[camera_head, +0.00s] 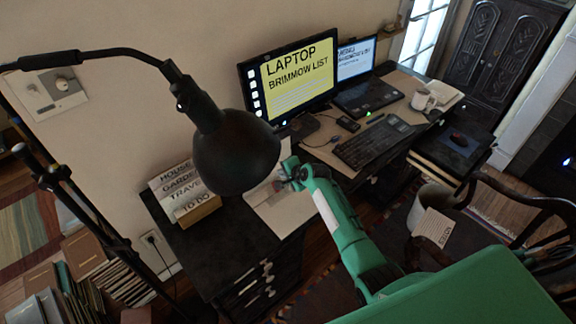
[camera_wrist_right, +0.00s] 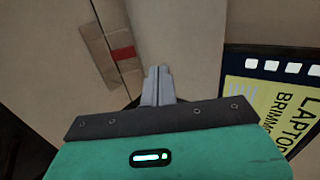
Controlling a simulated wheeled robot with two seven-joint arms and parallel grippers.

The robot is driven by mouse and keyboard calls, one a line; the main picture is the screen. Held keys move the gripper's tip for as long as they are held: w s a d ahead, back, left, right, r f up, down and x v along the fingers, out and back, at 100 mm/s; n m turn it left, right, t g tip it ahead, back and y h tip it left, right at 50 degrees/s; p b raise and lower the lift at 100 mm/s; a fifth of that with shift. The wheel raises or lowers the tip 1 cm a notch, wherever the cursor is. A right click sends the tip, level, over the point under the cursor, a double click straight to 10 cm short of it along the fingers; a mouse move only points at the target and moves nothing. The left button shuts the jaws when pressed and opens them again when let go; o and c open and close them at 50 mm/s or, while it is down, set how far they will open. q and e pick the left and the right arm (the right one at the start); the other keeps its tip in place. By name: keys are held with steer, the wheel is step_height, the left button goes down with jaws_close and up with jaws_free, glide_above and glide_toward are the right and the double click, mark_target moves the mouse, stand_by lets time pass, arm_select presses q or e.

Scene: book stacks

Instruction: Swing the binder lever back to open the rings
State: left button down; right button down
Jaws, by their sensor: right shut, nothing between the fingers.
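A pale, flat thing that looks like the open binder (camera_head: 284,217) lies on the dark desk in the head view, right of the file box. Its rings and lever are too small to make out there. My right gripper (camera_head: 288,172) is over its far end, partly beside the lamp head. In the right wrist view the grey fingers (camera_wrist_right: 157,84) are together with nothing between them. A grey-brown strip with a red part (camera_wrist_right: 123,53) shows ahead and left of the fingertips; I cannot tell whether it is the lever mechanism. My left gripper is not in view.
A black lamp (camera_head: 235,150) hangs close to my right gripper and hides part of the desk. A monitor (camera_head: 290,72), keyboard (camera_head: 373,143) and laptop (camera_head: 366,95) stand to the right. A file box (camera_head: 186,195) stands left of the binder.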

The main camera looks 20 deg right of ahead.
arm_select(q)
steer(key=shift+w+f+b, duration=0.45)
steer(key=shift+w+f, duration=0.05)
arm_select(e)
steer(key=shift+s+d+r, duration=0.1)
steer(key=shift+s+r, duration=0.2)
steer(key=shift+r, duration=0.65)
steer(key=shift+s+d+r, duration=0.15)
steer(key=shift+s+r, duration=0.2)
steer(key=shift+r, duration=0.55)
steer(key=shift+s+d+r, duration=0.1)
steer(key=shift+s+r, duration=0.2)
steer(key=shift+r, duration=0.65)
